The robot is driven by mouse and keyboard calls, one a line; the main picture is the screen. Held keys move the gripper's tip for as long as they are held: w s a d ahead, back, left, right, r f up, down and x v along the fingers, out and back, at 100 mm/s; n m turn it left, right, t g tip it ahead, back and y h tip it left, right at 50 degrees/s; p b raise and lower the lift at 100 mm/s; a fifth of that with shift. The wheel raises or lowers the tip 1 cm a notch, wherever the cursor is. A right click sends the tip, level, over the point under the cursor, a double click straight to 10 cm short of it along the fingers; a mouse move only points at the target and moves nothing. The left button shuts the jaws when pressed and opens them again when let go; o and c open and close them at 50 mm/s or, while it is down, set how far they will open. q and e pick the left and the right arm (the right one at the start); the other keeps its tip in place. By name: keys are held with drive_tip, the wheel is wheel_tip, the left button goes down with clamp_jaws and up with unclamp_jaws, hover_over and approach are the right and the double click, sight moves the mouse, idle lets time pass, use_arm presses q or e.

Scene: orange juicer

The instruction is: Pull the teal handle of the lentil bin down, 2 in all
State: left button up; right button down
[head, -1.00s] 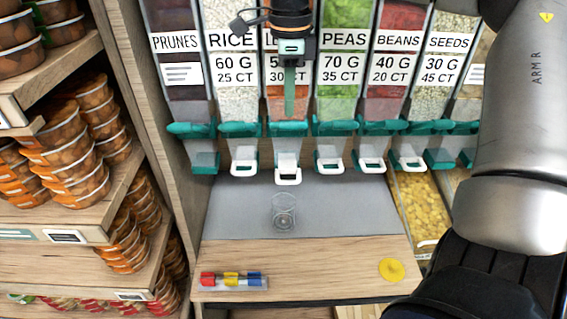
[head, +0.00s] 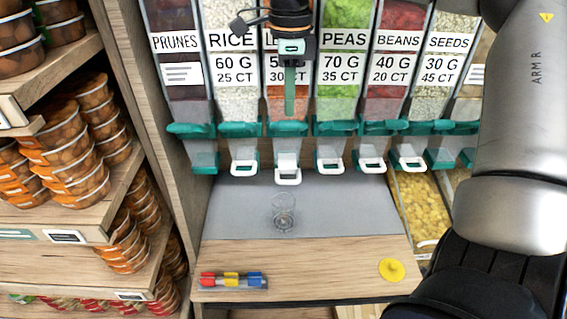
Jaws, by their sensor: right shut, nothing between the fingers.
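The lentil bin (head: 305,92) is the orange-filled one between rice and peas. Its label is mostly hidden behind my right gripper. Its teal handle (head: 288,129) spans the bin's lower front, level with its neighbours, above a white-rimmed spout (head: 288,174). My right gripper (head: 290,110) is shut and empty, its slim teal fingers pointing down in front of the bin, just above the handle. I cannot tell whether they touch it. A clear cup (head: 284,208) stands on the grey mat below the lentil spout. My left gripper is not in view.
Neighbouring bins (head: 238,98) have similar teal handles close on both sides. A marker tray (head: 232,281) and a yellow disc (head: 391,270) lie near the wooden counter's front edge. Shelves of stacked tubs (head: 72,150) stand left. The grey mat (head: 235,210) is otherwise clear.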

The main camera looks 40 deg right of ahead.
drive_tip(key=shift+f, duration=0.1)
drive_tip(key=shift+f+b, duration=0.7)
drive_tip(key=shift+f, duration=0.15)
drive_tip(key=f+b, duration=0.2)
drive_tip(key=f, duration=0.1)
drive_tip(key=s+f+b, duration=0.1)
drive_tip(key=b, duration=0.1)
drive_tip(key=shift+a+f, duration=0.3)
drive_tip(key=shift+f, duration=0.1)
drive_tip(key=shift+r, duration=0.1)
idle(0.4)
drive_tip(key=r+p, duration=0.4)
drive_tip(key=w+r+p, duration=0.1)
drive_tip(key=r+p, duration=0.1)
drive_tip(key=shift+d+r, duration=0.25)
drive_tip(key=shift+d, duration=0.15)
drive_tip(key=shift+f, duration=0.15)
